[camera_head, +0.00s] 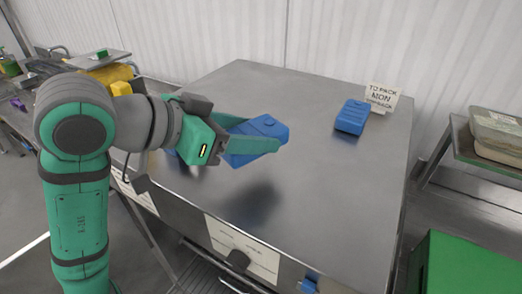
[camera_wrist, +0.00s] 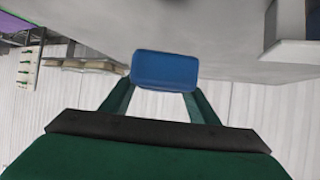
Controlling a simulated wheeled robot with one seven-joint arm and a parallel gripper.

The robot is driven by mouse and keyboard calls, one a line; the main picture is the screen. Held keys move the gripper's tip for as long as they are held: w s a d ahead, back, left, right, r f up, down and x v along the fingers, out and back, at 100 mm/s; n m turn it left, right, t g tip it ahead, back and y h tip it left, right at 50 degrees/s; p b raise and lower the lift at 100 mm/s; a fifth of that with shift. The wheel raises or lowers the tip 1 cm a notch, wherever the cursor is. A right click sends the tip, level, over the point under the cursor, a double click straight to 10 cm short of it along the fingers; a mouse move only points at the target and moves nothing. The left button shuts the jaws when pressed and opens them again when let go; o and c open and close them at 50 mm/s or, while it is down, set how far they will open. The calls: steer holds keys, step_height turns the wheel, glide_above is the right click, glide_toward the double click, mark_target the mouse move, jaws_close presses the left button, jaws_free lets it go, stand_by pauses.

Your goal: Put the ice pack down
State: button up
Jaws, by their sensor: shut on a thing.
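My gripper (camera_head: 255,145) is shut on a blue ice pack (camera_head: 262,130) and holds it above the steel table (camera_head: 230,84), with a dark shadow below. The held ice pack also shows between the fingers in the wrist view (camera_wrist: 165,70). A second blue ice pack (camera_head: 352,116) lies on the table at the back right, in front of a small white sign (camera_head: 383,97) reading "TO PACK MON". Another blue thing shows partly behind my gripper near the table's left side; my arm hides most of it.
The middle and front right of the tabletop are clear. A shelf with a lidded container (camera_head: 497,128) stands at the right, and a green box (camera_head: 465,268) at the lower right. A bench with yellow items (camera_head: 110,74) is at the left. A pale wall runs behind.

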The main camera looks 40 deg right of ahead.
mark_target(259, 165)
steer(key=d+f, duration=0.1)
steer(key=w+d+f, duration=0.1)
steer(key=f, duration=0.1)
steer(key=shift+w+d+f, duration=0.1)
steer(key=shift+d, duration=0.25)
steer(key=shift+w+d+f, duration=0.1)
steer(key=shift+d+f, duration=0.05)
steer(key=shift+f, duration=1.55)
steer(key=shift+f, duration=0.15)
steer(key=o, duration=1.3)
steer(key=v, duration=1.2)
